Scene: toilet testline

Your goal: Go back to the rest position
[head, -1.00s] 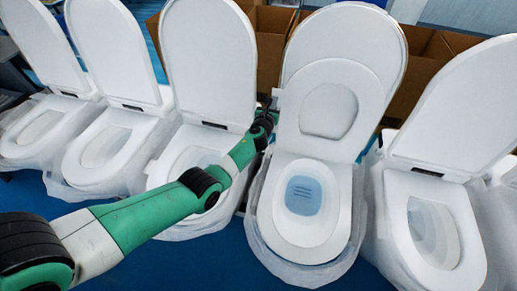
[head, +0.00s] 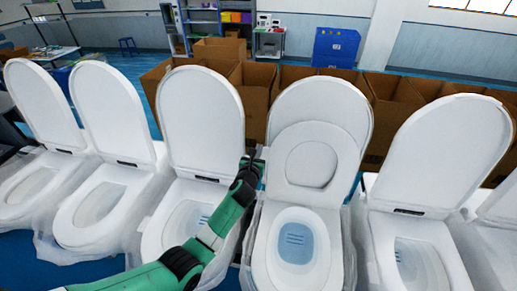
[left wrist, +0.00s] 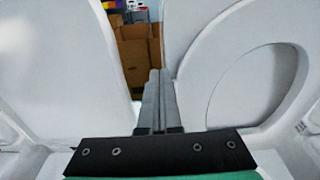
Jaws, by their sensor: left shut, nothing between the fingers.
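My left arm, green and black, comes in from the bottom left in the head view. My left gripper (head: 258,158) is at the gap between two toilets, beside the raised seat (head: 312,162) of the middle-right toilet (head: 297,245). In the left wrist view the left gripper (left wrist: 158,75) has its two grey fingers together, with nothing between them. The raised seat ring (left wrist: 262,85) stands to the right of the fingers, and a white lid (left wrist: 75,60) stands to the left. My right gripper is not in view.
A row of white toilets with raised lids, such as the left neighbour's lid (head: 203,118), stands close on both sides of the arm. Cardboard boxes (head: 257,95) line up behind. A blue cabinet (head: 335,48) and shelves (head: 203,22) are farther back.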

